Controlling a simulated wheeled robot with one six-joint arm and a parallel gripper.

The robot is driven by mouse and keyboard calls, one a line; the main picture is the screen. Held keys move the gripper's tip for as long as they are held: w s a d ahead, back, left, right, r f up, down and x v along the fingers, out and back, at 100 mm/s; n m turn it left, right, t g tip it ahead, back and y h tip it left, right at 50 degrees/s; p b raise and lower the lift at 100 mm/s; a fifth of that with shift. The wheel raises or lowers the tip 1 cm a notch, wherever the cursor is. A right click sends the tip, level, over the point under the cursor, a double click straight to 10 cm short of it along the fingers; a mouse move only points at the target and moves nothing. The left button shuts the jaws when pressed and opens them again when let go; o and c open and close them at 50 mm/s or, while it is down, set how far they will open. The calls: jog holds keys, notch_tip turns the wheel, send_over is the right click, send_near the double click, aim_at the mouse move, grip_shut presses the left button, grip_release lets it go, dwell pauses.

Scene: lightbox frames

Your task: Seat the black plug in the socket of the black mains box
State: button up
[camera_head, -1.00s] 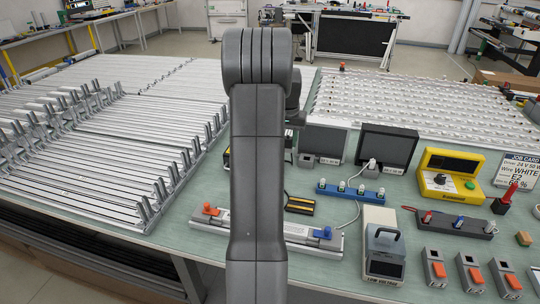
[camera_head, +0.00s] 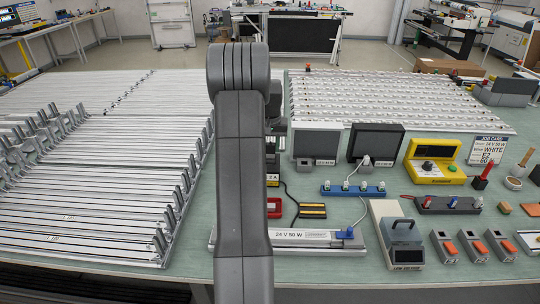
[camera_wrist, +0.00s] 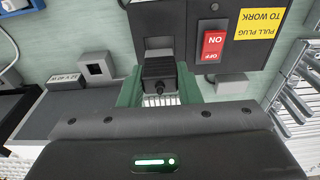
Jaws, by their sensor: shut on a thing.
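The black plug (camera_wrist: 160,72) is between the green fingers of my gripper (camera_wrist: 160,88) in the wrist view. My gripper is shut on it. The black mains box (camera_wrist: 212,15) stands just beyond, with a red ON/OFF switch (camera_wrist: 214,46) and a yellow "PULL PLUG TO WORK" label (camera_wrist: 262,22). The grey socket (camera_wrist: 158,46) on the box is in line with the plug, right at its front end. I cannot tell whether the plug enters it. In the head view my arm hides the gripper, the plug and most of the box.
A grey block with a square opening (camera_wrist: 97,68) stands left of the plug in the wrist view. In the head view, a light strip labelled 24 V 50 W (camera_head: 300,237), a blue terminal rail (camera_head: 350,190) and dark panels (camera_head: 375,142) lie right of my arm. Metal profiles (camera_head: 90,190) fill the left.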

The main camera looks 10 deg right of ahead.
jog(key=shift+f+p, duration=0.35)
jog(key=shift+f, duration=1.75)
jog(key=shift+f, duration=0.1)
jog(key=shift+f, duration=0.15)
jog(key=o, duration=1)
jog(key=shift+c, duration=0.2)
jog(key=shift+r, duration=0.4)
notch_tip(320, 180, up, 12)
jog(key=s+b, duration=0.1)
jog(key=shift+s+a+f+b, duration=0.15)
jog(key=shift+s+a+b, duration=0.05)
jog(key=shift+s+b, duration=0.1)
